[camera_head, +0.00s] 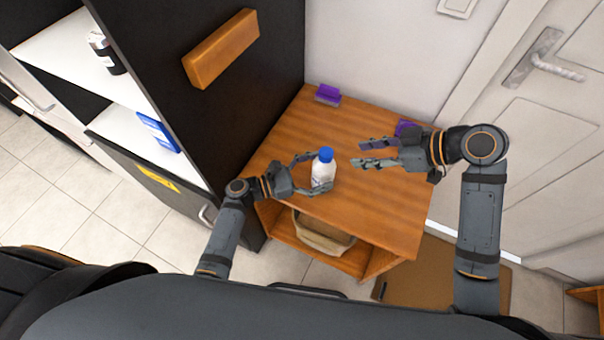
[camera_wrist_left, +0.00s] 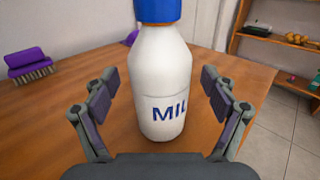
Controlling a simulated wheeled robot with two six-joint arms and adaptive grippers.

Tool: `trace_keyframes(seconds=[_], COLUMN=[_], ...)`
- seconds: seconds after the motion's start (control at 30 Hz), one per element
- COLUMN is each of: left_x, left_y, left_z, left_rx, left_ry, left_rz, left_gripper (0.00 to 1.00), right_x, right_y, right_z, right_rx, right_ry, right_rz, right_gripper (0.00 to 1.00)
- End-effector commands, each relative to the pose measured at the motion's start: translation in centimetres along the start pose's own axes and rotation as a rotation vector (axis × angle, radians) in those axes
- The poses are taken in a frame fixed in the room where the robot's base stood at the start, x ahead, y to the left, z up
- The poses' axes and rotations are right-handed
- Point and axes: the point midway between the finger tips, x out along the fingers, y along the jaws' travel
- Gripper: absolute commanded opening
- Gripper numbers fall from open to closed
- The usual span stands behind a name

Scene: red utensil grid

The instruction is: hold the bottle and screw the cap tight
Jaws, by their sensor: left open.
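A white milk bottle (camera_head: 322,172) with a blue cap (camera_head: 326,154) stands upright on the wooden table (camera_head: 385,215). The cap sits on the bottle's neck; how tight it is cannot be told. In the left wrist view the bottle (camera_wrist_left: 162,85) stands between the spread fingers, with gaps on both sides, and its cap (camera_wrist_left: 157,10) is cut off at the top. My left gripper (camera_head: 314,172) is open around the bottle, not closed on it. My right gripper (camera_head: 362,153) is open and empty, to the right of the cap, its fingers pointing left.
A purple brush (camera_head: 328,95) lies at the table's back corner. Another purple object (camera_head: 406,128) lies partly hidden behind my right gripper. A tall black cabinet (camera_head: 215,120) stands left of the table. The table's front right is clear.

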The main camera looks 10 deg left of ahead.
Motion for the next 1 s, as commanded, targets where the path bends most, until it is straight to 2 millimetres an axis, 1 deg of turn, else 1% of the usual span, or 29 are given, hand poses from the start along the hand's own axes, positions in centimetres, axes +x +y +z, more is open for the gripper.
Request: trace_keyframes(seconds=[0.03, 0.17, 0.4, 0.43, 1.0], left_x=[0.61, 1.38, 1.50, 1.49, 1.45], left_y=[0.00, -0.02, -0.03, -0.03, -0.03], left_z=[0.07, 0.03, 0.00, 0.00, -0.01], left_rx=[-0.001, 0.000, 0.000, 0.000, 0.000], left_ry=[-0.003, -0.001, 0.000, 0.001, 0.001], left_rz=[0.000, 0.000, 0.000, 0.000, 0.000], left_gripper=[0.85, 0.85, 0.85, 0.84, 0.07], right_x=[0.00, 0.00, 0.00, 0.00, 0.00], right_y=[0.00, 0.00, 0.00, 0.00, 0.00], right_z=[-0.01, -0.01, -0.01, -0.01, -0.01], right_rx=[0.000, 0.000, 0.000, 0.000, 0.000], right_ry=[0.000, 0.000, 0.000, 0.000, 0.000], right_rz=[0.000, 0.000, 0.000, 0.000, 0.000], right_gripper=[0.38, 0.38, 0.38, 0.38, 0.38])
